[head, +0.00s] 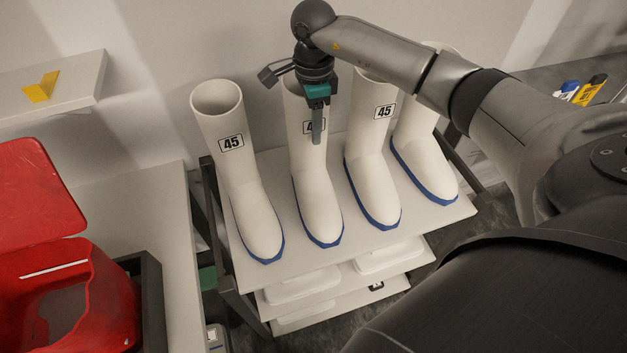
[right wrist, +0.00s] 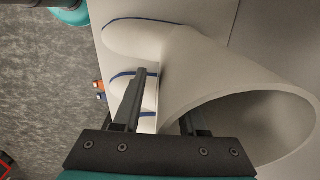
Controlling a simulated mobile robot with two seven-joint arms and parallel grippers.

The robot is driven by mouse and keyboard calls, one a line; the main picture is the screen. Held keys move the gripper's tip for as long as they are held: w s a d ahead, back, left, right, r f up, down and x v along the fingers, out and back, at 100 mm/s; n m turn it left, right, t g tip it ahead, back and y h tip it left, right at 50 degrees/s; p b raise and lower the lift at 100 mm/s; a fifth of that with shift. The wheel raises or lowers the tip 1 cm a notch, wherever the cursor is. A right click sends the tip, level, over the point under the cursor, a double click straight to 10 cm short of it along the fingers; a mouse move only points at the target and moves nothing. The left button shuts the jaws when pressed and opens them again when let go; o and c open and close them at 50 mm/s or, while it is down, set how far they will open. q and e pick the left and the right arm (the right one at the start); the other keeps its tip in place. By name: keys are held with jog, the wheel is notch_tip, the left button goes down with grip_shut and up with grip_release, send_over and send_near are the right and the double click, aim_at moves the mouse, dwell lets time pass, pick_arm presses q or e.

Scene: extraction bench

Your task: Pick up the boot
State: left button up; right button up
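Several white boots with blue soles stand upright in a row on the top shelf of a rack. My right gripper (head: 318,135) is at the shaft of the second boot from the left (head: 316,190) and covers part of its label. In the right wrist view, the two fingers (right wrist: 168,100) are apart, with the near wall of the boot shaft (right wrist: 205,75) between them. One finger is outside the boot and the other appears inside its opening. I cannot tell whether they touch the wall. My left gripper is not in view.
The first boot (head: 240,180) is to the left and the third boot (head: 370,165) close to the right. Lower rack shelves hold white items. A red bin (head: 45,210) stands at left, and a wall shelf (head: 75,85) holds a yellow piece (head: 41,88).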

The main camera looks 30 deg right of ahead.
grip_shut()
dwell(1.2)
